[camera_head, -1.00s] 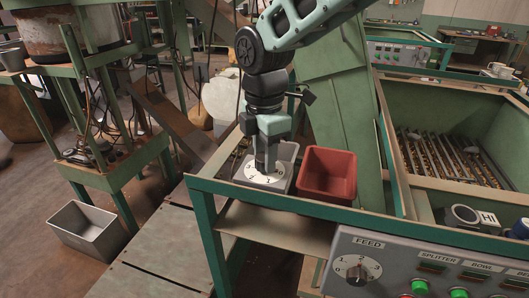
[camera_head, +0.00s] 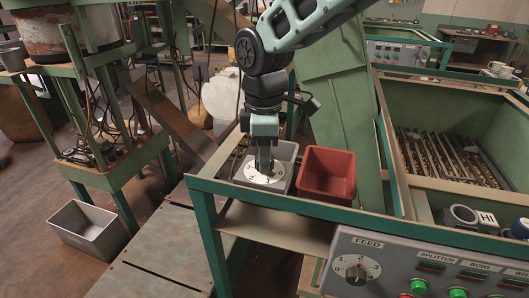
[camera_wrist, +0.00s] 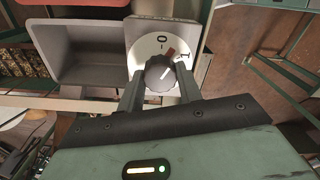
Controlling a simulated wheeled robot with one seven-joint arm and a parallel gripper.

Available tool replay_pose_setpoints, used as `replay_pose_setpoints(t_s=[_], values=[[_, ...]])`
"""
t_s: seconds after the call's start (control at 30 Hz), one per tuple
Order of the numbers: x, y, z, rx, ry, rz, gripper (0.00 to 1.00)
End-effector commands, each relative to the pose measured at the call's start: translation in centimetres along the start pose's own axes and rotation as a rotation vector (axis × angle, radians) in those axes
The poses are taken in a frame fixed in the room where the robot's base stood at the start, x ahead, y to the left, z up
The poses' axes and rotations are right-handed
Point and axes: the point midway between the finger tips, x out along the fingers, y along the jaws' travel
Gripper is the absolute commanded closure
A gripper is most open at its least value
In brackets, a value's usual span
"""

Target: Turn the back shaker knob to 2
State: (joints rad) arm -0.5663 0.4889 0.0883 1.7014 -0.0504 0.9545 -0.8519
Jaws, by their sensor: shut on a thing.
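The back shaker knob (camera_wrist: 160,73) is a dark grey round knob with a red pointer mark, on a white numbered dial. The dial (camera_head: 264,174) shows in the head view at the near side of the grey bin. In the wrist view the red mark points between 0 and 1. My gripper (camera_wrist: 159,82) is shut on the knob, with one finger on each side of it. In the head view my gripper (camera_head: 265,170) points down onto the dial and hides the knob and part of the numbers.
A grey bin (camera_head: 287,153) lies behind the dial, and a red bin (camera_head: 327,190) stands to its right. A front panel carries a separate FEED knob (camera_head: 357,271) and green buttons. A green post frame (camera_head: 205,215) edges the stand. Another grey tray (camera_head: 88,233) sits lower left.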

Motion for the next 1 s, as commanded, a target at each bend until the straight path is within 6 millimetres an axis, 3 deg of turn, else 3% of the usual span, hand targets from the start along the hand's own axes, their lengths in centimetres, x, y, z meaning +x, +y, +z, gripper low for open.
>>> replay_pose_setpoints(t_s=[1.0], values=[[-0.11,0.06,-0.08,0.965,0.003,0.002,0.88]])
